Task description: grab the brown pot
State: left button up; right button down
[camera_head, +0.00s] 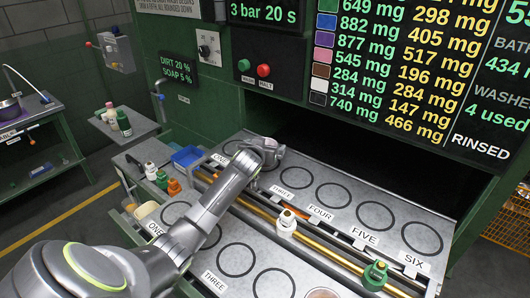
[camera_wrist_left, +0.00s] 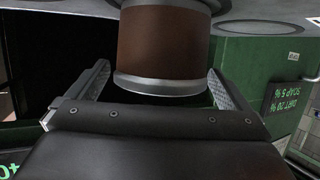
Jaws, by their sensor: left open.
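A brown pot (camera_wrist_left: 160,45) with a silver rim is large in the left wrist view, seen between the two spread fingers of my left gripper (camera_wrist_left: 158,80). A gap shows on both sides of the pot, so the fingers do not visibly grip it. In the head view my left gripper (camera_head: 262,155) is over the back left part of the grey counter, near the rails. The gripper and arm hide the brown pot there. My right gripper is not in view.
The grey counter (camera_head: 425,208) has ringed, numbered spots. Gold rails (camera_head: 335,246) cross it, with a white bottle (camera_head: 287,222) and a green one (camera_head: 376,275) there. Orange (camera_head: 174,187) and green (camera_head: 162,180) bottles and a blue bin (camera_head: 187,157) stand left.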

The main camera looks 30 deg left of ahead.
pick_arm(q)
jog(key=shift+w+a+f, duration=0.15)
jog(key=shift+w+f, duration=0.05)
jog(key=shift+w, duration=0.25)
jog(key=c, duration=1)
